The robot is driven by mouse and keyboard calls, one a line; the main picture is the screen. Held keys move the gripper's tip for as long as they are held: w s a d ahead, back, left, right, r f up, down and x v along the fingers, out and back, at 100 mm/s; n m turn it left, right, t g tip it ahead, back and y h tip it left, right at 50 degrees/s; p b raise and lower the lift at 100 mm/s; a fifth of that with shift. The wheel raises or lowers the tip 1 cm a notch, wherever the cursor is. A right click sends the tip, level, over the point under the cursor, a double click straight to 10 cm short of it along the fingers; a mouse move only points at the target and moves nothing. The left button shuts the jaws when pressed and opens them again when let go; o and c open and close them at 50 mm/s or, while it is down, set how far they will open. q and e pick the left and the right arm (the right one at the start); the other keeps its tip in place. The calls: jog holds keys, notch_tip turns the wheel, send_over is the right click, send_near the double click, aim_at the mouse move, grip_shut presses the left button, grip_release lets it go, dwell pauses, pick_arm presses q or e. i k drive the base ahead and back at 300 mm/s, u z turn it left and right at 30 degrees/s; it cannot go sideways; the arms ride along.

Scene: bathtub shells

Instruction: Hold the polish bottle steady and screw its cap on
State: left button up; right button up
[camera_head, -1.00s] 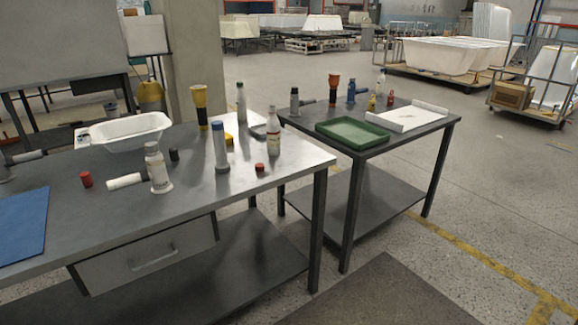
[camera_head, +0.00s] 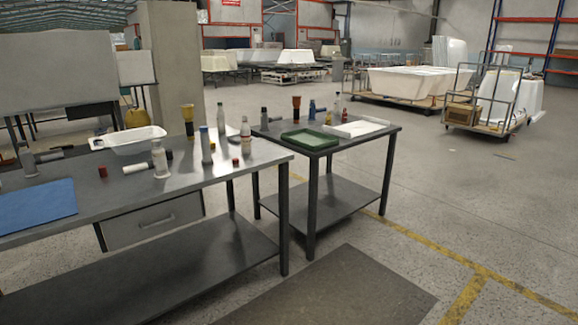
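Several bottles stand upright on the near workbench (camera_head: 130,190), and I cannot tell which is the polish bottle. A pale bottle (camera_head: 159,160) stands near the bench middle, with a small dark cap-like piece (camera_head: 169,155) beside it. A white bottle with a reddish label (camera_head: 246,139) stands near the right end, with a small red cap (camera_head: 247,158) close by. Another red cap (camera_head: 103,171) lies to the left, near a white cylinder (camera_head: 136,167). A grey-blue bottle (camera_head: 206,146) stands between the two bottles. Neither gripper is in view.
A white basin (camera_head: 128,139) and a blue mat (camera_head: 38,205) are on the near bench. A second table (camera_head: 370,137) stands behind to the right with a green tray (camera_head: 309,140), a white tray (camera_head: 356,129) and more bottles. Floor is open at right; a dark mat (camera_head: 340,285) lies in front.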

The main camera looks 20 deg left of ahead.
aim_at(244, 130)
jog(key=u, duration=0.05)
jog(key=i, duration=2.55)
jog(key=u, duration=1.75)
jog(key=i, duration=0.95)
jog(key=u, duration=0.85)
